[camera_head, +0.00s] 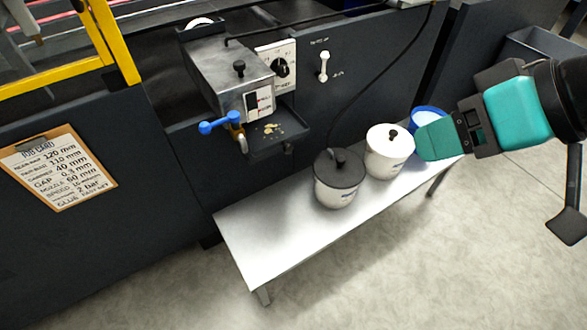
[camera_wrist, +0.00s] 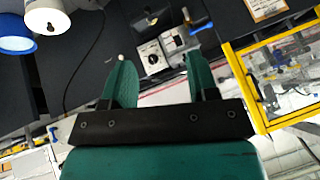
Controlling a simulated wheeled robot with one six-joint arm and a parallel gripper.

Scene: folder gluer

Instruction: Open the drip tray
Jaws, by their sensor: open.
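The drip tray (camera_head: 282,141) is a dark, shallow tray with tan glue spots, low on the front of the machine. It sits beneath and right of the grey metal glue pot (camera_head: 228,75). A small grip shows at its front edge. How far the tray is drawn out I cannot tell. My gripper (camera_head: 433,140) is at the right, over the far end of the bench, well apart from the tray. In the wrist view my gripper (camera_wrist: 162,75) has its two teal fingers spread with nothing between them. The glue pot (camera_wrist: 173,40) shows beyond them, and the tray is hard to make out there.
A blue-handled valve (camera_head: 218,123) sticks out left of the tray. A white bench (camera_head: 265,235) below holds a dark-lidded pot (camera_head: 338,190), a white-lidded pot (camera_head: 387,160) and a blue container (camera_head: 428,113). A black cable hangs right of the tray. The floor in front is clear.

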